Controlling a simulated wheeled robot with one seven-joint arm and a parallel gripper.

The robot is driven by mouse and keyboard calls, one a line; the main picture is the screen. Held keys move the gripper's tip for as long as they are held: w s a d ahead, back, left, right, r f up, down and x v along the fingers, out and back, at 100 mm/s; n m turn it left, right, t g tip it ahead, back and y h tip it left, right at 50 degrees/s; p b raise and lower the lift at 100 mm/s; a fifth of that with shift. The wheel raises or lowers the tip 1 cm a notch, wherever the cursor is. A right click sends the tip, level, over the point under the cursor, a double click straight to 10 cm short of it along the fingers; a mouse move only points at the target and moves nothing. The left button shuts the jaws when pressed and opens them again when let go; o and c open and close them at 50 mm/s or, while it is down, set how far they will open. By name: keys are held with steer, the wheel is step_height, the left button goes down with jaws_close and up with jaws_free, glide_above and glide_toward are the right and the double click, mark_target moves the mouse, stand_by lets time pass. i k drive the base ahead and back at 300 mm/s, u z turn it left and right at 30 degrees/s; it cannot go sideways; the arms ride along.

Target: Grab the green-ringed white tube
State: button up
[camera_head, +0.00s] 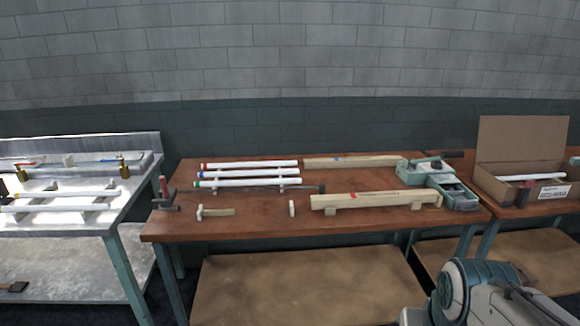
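Three white tubes lie side by side on the brown wooden table, left of its middle. The back tube (250,165) has a red ring near its left end. The tubes rest on small supports, close together. Part of my own arm shows at the lower right. My gripper is not in view.
A metal bench (60,225) with more tubes stands left. An open cardboard box (520,150) stands right.

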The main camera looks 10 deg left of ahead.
mark_target(285, 181)
steer(key=u, duration=0.3)
steer(key=i, duration=0.75)
steer(key=u, duration=0.7)
